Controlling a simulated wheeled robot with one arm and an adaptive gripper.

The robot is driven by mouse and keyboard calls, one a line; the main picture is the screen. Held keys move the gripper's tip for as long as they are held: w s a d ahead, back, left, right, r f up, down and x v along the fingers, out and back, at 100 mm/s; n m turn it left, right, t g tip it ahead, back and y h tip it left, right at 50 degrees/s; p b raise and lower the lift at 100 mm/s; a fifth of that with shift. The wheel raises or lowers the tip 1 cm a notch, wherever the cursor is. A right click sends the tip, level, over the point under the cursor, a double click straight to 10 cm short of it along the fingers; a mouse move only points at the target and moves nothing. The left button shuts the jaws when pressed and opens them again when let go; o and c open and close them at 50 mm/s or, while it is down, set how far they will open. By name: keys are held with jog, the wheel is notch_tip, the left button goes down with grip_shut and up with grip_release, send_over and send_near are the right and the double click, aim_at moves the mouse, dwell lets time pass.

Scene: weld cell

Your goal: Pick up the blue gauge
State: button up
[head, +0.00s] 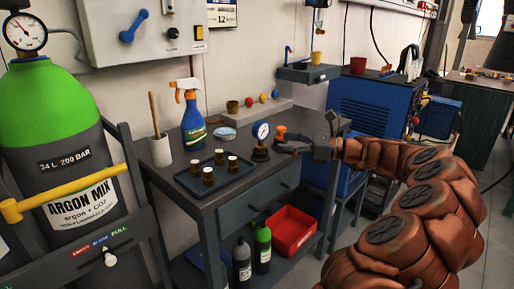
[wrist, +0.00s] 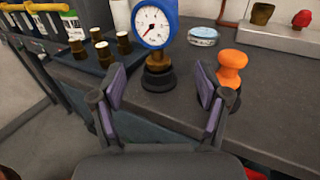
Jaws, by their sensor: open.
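The blue gauge (head: 261,133) has a round white dial in a blue rim and stands upright on a dark base on the workbench, near its right end. In the wrist view the blue gauge (wrist: 156,24) is just ahead, between and beyond the fingertips. My gripper (wrist: 159,88) is open and empty, its two purple-padded fingers apart on either side of the gauge's base line. In the head view my gripper (head: 290,142) is to the right of the gauge, at about bench height. Whether a finger touches anything there cannot be told.
An orange knob-shaped thing (wrist: 231,68) stands close beside the right finger. A dark tray (head: 188,185) with several small brass-and-white cylinders is left of the gauge. A spray bottle (head: 193,120) and a blue-and-white tin (head: 224,134) stand behind. The bench (wrist: 280,117) front right is bare.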

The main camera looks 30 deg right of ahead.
aim_at(261, 139)
jog(key=shift+x, duration=1.2)
jog(key=shift+a+b+x, duration=0.25)
jog(key=shift+b+x, duration=0.7)
jog(key=shift+x, duration=1.7)
jog(key=shift+s+r, duration=0.1)
jog(key=shift+s, duration=0.1)
grip_shut()
